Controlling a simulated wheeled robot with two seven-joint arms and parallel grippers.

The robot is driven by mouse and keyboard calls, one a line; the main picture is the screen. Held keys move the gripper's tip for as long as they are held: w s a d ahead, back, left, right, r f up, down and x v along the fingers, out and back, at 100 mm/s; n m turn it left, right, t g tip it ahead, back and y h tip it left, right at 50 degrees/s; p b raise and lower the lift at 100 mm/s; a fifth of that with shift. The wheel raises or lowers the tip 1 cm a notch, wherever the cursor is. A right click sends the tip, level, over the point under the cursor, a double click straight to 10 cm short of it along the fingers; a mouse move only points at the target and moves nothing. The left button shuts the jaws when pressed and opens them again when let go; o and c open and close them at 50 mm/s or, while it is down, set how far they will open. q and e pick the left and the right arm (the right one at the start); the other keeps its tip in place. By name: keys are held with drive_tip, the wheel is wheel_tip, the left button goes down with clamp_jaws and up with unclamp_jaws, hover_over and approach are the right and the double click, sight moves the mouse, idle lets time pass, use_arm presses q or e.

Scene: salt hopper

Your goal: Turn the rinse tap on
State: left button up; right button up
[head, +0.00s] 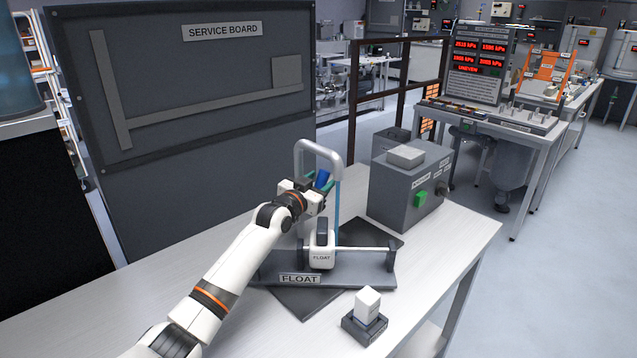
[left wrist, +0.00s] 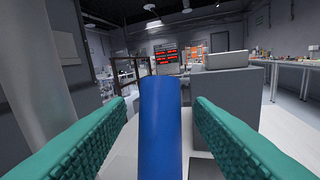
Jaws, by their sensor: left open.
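The rinse tap is a grey arched pipe (head: 318,147) standing at the back of the bench. Its blue handle (head: 323,179) shows beside my left gripper (head: 314,190). In the left wrist view the blue handle (left wrist: 160,125) stands between the two teal fingers of my left gripper (left wrist: 160,140), with a gap on each side. The gripper is open around the handle and is not gripping it. A thin light-blue column (head: 337,208) runs down under the spout end; I cannot tell for sure whether it is water. My right gripper is not in view.
The float (head: 321,258) sits on a rod over a grey base (head: 345,275) in front of the tap. A grey box (head: 393,190) with a green switch stands to the right. A white block (head: 367,303) sits in a dark holder nearby. The service board (head: 200,80) rises behind.

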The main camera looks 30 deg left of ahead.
use_arm(q)
clamp_jaws()
drive_tip(key=g+p, duration=0.1)
drive_tip(key=p, duration=0.1)
drive_tip(key=w+p, duration=0.1)
drive_tip(key=p, duration=0.1)
drive_tip(key=shift+w+d+r+m+g, duration=0.2)
drive_tip(key=shift+m+g, duration=0.1)
drive_tip(key=shift+g, duration=0.1)
drive_tip(key=shift+w+d+f+g+p, duration=0.1)
drive_tip(key=shift+w+f+g+p, duration=0.1)
drive_tip(key=shift+g+p, duration=0.1)
drive_tip(key=shift+f+g, duration=0.3)
drive_tip(key=shift+f, duration=0.05)
unclamp_jaws()
drive_tip(key=shift+w+f, duration=0.1)
